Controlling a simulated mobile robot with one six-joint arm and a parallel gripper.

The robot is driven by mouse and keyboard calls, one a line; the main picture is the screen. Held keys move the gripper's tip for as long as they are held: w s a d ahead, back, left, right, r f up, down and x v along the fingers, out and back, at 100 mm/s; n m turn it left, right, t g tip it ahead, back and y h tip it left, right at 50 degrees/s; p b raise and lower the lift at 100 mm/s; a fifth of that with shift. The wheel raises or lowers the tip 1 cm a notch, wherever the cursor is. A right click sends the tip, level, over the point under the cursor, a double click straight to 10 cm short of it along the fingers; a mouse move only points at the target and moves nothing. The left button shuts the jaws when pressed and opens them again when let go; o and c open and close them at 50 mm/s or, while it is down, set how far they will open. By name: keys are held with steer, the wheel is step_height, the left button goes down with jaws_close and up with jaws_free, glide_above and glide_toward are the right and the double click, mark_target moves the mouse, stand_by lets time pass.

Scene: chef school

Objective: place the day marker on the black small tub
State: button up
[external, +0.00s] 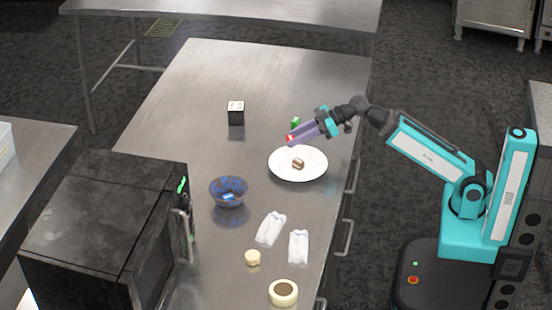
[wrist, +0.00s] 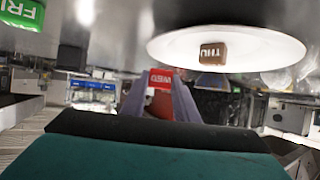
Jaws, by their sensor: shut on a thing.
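My gripper (external: 292,138) is shut on a red day marker lettered WED (wrist: 160,79). In the external view the red marker (external: 290,138) shows at the fingertips, above the far left rim of the white plate. The black small tub (external: 236,117) stands upright on the steel table, to the left of my gripper and farther back. Its top looks white with small dark marks. In the wrist view a dark box (wrist: 72,57), probably the tub, shows left of the fingers. A brown THU marker (external: 298,164) lies on the plate, and a green FRI marker (external: 295,122) stands beyond my gripper.
The white plate (external: 312,175) is below my gripper. A black microwave (external: 95,225) stands front left. Table around the tub is clear.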

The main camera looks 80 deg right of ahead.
mark_target(288, 139)
steer(key=shift+w+a+r+n+y, duration=0.25)
steer(key=shift+a+r+n+y, duration=0.1)
steer(key=shift+r, duration=0.2)
steer(key=shift+w+a+r, duration=0.15)
steer(key=shift+w+a, duration=0.05)
steer(key=shift+a, duration=0.1)
steer(key=shift+w+r+n+g+y+p, duration=0.25)
steer(key=shift+w+r+g+p, duration=0.05)
steer(key=shift+p, duration=0.25)
steer(key=shift+w+p, duration=0.25)
steer(key=shift+p, duration=0.15)
steer(key=w+p, duration=0.1)
steer(key=p, duration=0.1)
steer(key=w+d+r+p, duration=0.1)
steer(key=p, duration=0.1)
steer(key=shift+d+r, duration=0.1)
steer(key=shift+d, duration=0.15)
steer(key=w+d+r+p, duration=0.2)
steer(key=d+p, duration=0.5)
steer(key=p, duration=0.3)
steer(key=w+d+r+m+h+p, duration=0.1)
steer(key=d+r+p, duration=0.1)
steer(key=d+p, duration=0.5)
steer(key=shift+w+d+m+t+h+p, duration=0.3)
steer(key=shift+w+t+p, duration=0.1)
steer(key=shift+p, duration=1.85)
